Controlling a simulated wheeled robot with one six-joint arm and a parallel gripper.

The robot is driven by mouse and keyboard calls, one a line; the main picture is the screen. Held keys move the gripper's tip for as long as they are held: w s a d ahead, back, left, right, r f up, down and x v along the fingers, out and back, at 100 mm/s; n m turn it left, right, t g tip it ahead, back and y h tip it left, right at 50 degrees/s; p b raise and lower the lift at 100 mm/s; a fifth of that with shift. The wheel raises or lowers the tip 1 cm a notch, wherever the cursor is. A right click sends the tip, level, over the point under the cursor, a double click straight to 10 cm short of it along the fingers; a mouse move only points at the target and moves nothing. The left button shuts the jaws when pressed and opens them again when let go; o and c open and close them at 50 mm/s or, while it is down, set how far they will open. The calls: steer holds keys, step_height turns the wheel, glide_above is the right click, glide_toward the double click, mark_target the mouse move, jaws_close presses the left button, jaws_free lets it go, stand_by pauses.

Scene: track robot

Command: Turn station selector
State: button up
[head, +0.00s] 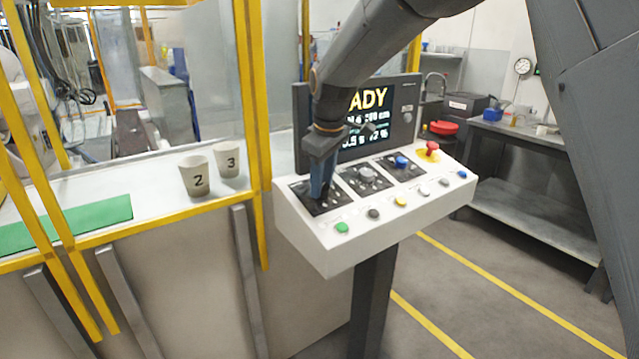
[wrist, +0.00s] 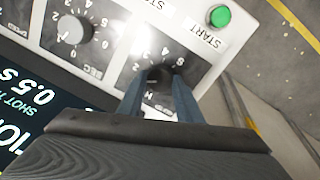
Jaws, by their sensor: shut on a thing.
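The control panel (head: 330,235) is a white sloped console on a dark post. Its left knob, on a black plate (head: 300,187), is mostly hidden by my gripper in the head view. My gripper (head: 319,192) points down onto that plate. In the wrist view its two blue-grey fingers (wrist: 158,85) are shut on the dark selector knob (wrist: 157,73), on a plate with numbers and letters around it. The START label is beside this plate. The knob's exact pointer setting is hard to read.
A grey knob (head: 367,176) and a blue knob (head: 401,162) sit to the right. A red emergency button (head: 431,149) is at the far right. A green button (head: 342,228) is at the front left. A screen (head: 375,118) stands behind. Cups 2 (head: 195,177) and 3 (head: 229,160) stand left.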

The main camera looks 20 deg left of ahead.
mark_target(327, 203)
steer(key=n+b, duration=0.1)
steer(key=n, duration=0.4)
steer(key=shift+w+r+n, duration=0.1)
steer(key=shift+n, duration=0.2)
steer(key=n+b, duration=0.2)
steer(key=n, duration=0.3)
steer(key=shift+d+y, duration=0.1)
steer(key=shift+y, duration=0.2)
steer(key=shift+n, duration=0.4)
steer(key=o, duration=1)
steer(key=shift+c, duration=0.2)
steer(key=shift+o, duration=0.4)
steer(key=b+v, duration=0.1)
steer(key=v, duration=0.6)
steer(key=shift+s+r+b, duration=0.3)
steer(key=shift+b, duration=0.1)
